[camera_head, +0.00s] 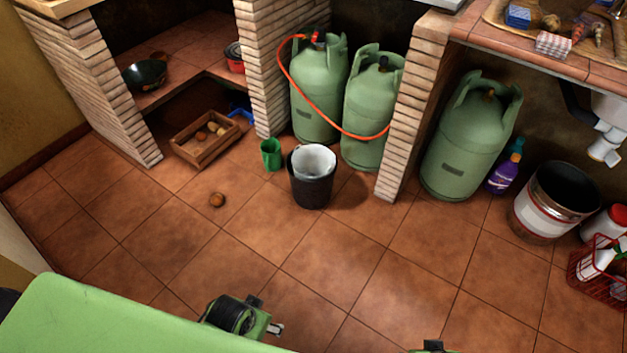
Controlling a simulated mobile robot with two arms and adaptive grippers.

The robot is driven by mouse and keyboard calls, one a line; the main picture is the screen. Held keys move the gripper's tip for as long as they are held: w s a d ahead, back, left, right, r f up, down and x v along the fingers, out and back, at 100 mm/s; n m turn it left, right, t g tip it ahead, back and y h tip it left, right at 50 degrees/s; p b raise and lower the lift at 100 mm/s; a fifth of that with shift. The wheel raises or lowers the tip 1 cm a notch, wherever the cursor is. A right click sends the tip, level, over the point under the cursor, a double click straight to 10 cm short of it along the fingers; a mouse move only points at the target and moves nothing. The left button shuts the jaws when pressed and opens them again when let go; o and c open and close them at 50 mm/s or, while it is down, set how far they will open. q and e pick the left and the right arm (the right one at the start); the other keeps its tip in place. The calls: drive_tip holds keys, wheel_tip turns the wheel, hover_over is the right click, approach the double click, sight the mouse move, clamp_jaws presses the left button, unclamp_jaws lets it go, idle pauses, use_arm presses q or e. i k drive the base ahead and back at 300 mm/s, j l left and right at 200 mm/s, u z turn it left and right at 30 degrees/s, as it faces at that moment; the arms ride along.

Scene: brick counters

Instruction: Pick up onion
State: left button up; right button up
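A small round brown onion-like item (217,199) lies alone on the tiled floor, left of the middle of the head view. It is small in view, so its kind is not certain. My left gripper (258,322) seems to be the black and green part with a pale metal tip at the bottom, well apart from the onion; its fingers do not show clearly. Only a small dark top of what seems my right gripper (433,346) shows at the bottom edge. Nothing is seen held in either.
A wooden crate (190,160) with several round vegetables, a green cup (271,154) and a black bin (312,192) stand behind the onion. Green gas cylinders (471,140), a large tin (545,219) and a red basket (588,282) line the counters. The floor around the onion is clear.

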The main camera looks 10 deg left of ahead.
sight(217, 200)
drive_tip(key=u, duration=1.3)
